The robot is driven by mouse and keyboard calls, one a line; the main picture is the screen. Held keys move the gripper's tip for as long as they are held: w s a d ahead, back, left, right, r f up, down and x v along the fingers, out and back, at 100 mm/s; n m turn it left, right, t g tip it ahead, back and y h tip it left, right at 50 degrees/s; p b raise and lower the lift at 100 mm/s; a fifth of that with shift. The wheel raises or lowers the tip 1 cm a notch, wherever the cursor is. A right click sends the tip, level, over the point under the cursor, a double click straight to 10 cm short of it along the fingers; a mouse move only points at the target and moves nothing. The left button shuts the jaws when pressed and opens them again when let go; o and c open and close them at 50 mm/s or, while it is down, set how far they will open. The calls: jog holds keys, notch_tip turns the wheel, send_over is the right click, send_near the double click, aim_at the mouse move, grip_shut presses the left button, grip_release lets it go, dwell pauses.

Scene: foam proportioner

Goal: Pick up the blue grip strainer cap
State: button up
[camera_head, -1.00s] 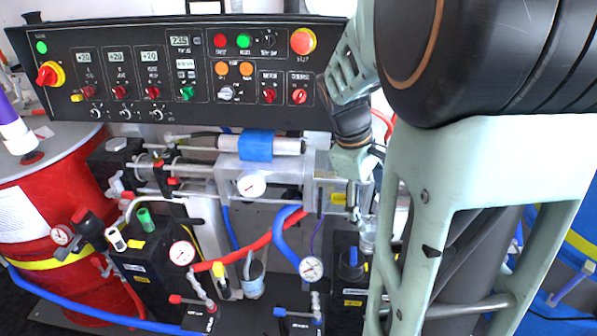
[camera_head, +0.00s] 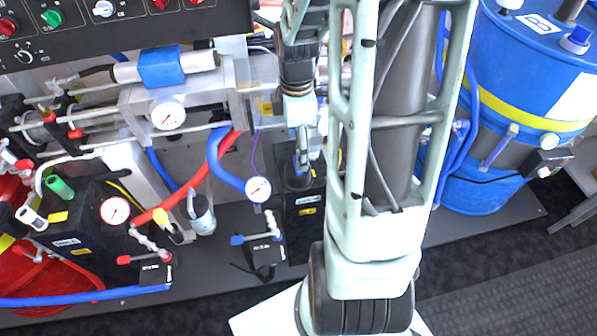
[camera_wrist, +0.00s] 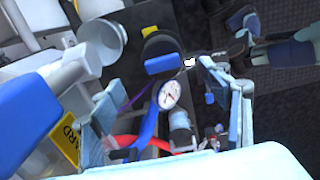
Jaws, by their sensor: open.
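The strainer cap (camera_wrist: 162,60) shows in the wrist view as a black round cap with a blue grip bar across it, upper middle of the picture. It sits on a black housing. My gripper (camera_wrist: 157,84) is open, with one finger on each side of the picture and nothing between the pads. The cap appears beyond the fingertips, apart from them. In the head view my gripper (camera_head: 302,160) points down over the black housing (camera_head: 304,212), and it mostly hides the cap there.
A pressure gauge (camera_wrist: 169,94) with blue and red hoses is close to the cap. A metal funnel-shaped part (camera_wrist: 101,42) stands left of it. A blue drum (camera_head: 530,80) stands at the right, and the control panel (camera_head: 120,25) is at upper left. Dark floor is free at lower right.

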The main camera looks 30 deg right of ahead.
jog(key=shift+s+f+b, duration=0.15)
jog(key=shift+f+b, duration=0.2)
jog(key=shift+f, duration=1.25)
jog(key=shift+s+f+b, duration=0.1)
jog(key=shift+f+b, duration=0.2)
jog(key=shift+f, duration=1.25)
jog(key=shift+c, duration=0.5)
jog(key=c, duration=1.3)
